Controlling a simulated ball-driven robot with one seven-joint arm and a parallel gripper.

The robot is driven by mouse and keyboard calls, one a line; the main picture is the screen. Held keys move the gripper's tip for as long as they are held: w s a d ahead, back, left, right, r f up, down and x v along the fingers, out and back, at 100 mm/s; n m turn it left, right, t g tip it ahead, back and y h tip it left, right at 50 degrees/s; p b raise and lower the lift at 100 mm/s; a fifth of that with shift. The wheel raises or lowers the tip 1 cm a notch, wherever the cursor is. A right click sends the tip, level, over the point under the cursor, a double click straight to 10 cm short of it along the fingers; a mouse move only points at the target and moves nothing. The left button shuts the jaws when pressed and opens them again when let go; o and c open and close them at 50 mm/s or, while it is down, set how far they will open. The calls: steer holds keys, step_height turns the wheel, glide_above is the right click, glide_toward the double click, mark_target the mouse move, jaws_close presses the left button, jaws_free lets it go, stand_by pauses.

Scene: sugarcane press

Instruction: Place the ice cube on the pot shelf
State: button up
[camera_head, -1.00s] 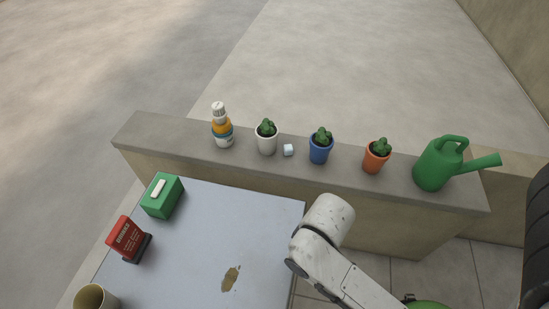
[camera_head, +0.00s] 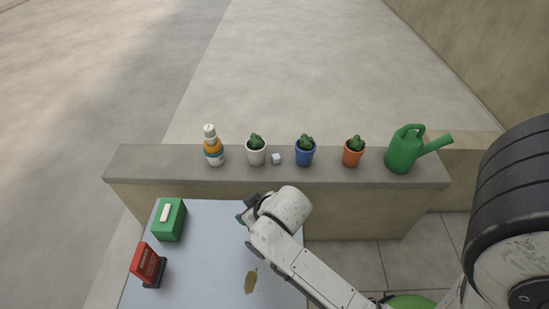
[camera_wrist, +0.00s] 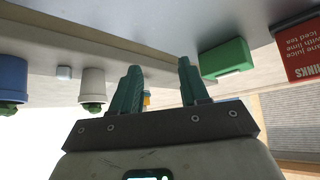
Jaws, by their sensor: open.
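A small pale ice cube (camera_head: 277,159) rests on the pot shelf (camera_head: 140,160), a long grey ledge, between the white pot (camera_head: 256,155) and the blue pot (camera_head: 305,154). It also shows in the wrist view (camera_wrist: 64,72), which is upside down, at the left beside the white pot (camera_wrist: 92,84). My gripper (camera_head: 243,213) is over the table's far edge, in front of the shelf and partly hidden by my wrist. In the wrist view my gripper (camera_wrist: 160,75) has its two teal fingers apart with nothing held between them.
A bottle (camera_head: 213,148), an orange pot (camera_head: 353,154) and a green watering can (camera_head: 404,152) also stand on the shelf.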

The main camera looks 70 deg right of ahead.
steer(key=d+f+m+t+h, duration=0.1)
steer(key=d+f+m+h, duration=0.15)
steer(key=d, duration=0.85)
steer(key=m+t+h, duration=0.1)
steer(key=m+h, duration=0.2)
steer(key=h, duration=0.1)
glide_toward(277, 158)
steer(key=shift+h, duration=0.25)
steer(key=b+x, duration=0.2)
steer(key=x, duration=0.7)
steer(key=shift+f+b, duration=0.15)
steer(key=shift+b, duration=0.25)
jaws_close()
